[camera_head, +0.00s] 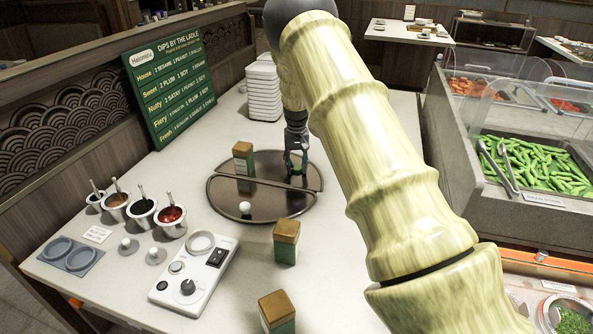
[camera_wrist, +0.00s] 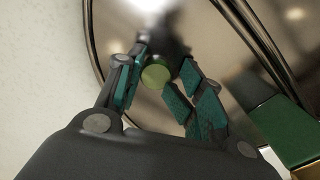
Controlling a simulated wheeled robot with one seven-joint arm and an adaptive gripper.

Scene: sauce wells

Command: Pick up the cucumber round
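The cucumber round (camera_wrist: 156,76) is a small green disc on the dark round metal tray, seen in the wrist view. It lies between the fingertips of my gripper (camera_wrist: 160,74). The fingers stand on either side of it, with narrow gaps, so the gripper looks open around it. In the head view my gripper (camera_head: 296,160) points down over the back right part of the round tray (camera_head: 283,205). There the cucumber round cannot be made out, hidden by or lost against the gripper.
A raised divider (camera_head: 262,177) crosses the tray. A green box with a wooden top (camera_head: 243,158) and a white knob (camera_head: 245,207) are on the tray. White stacked dishes (camera_head: 263,88) stand behind. Sauce wells (camera_head: 171,220) and a control panel (camera_head: 195,275) lie left and front.

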